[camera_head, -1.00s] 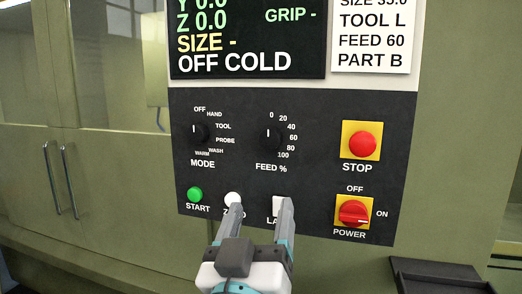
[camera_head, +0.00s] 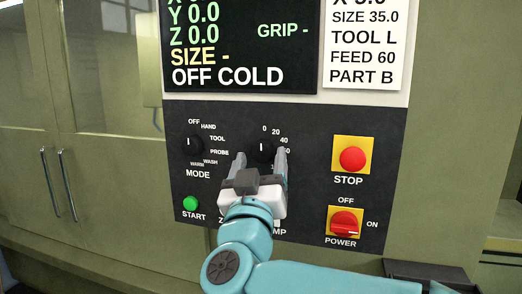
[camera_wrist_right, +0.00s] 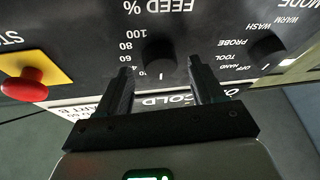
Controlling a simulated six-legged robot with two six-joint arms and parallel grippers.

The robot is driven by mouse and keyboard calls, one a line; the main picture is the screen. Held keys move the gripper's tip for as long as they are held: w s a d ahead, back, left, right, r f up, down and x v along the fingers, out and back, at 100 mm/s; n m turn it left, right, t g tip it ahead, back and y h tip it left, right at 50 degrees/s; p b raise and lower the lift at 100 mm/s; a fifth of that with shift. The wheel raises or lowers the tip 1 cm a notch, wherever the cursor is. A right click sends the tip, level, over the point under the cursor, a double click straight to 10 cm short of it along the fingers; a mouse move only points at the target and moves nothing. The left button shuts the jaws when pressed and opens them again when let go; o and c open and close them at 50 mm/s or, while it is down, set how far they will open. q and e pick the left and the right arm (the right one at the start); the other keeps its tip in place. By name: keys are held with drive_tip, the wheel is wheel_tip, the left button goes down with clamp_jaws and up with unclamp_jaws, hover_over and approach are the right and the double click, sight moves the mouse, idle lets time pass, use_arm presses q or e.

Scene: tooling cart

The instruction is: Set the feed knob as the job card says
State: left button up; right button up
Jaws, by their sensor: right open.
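The black feed knob (camera_head: 262,149) is on the dark control panel, with its white mark pointing up toward 0. It also shows upside down in the right wrist view (camera_wrist_right: 160,54). The white job card (camera_head: 365,42) at the top right reads FEED 60. My right gripper (camera_head: 260,156) is open, with its fingers on either side of the feed knob. In the right wrist view the fingertips (camera_wrist_right: 158,68) are apart, and I cannot tell whether they touch the knob. The fingers and wrist hide the lower feed numbers. My left gripper is not in view.
The mode knob (camera_head: 188,145) is left of the feed knob. The red stop button (camera_head: 352,159) and the red power switch (camera_head: 344,223) are at the right. The green start button (camera_head: 190,203) is lower left. The screen (camera_head: 240,50) above reads OFF COLD.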

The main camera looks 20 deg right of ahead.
drive_tip(key=shift+w+d+r, duration=0.2)
drive_tip(key=shift+w+r, duration=0.05)
drive_tip(key=shift+w, duration=0.25)
drive_tip(key=c, duration=1.1)
drive_tip(key=shift+o, duration=0.2)
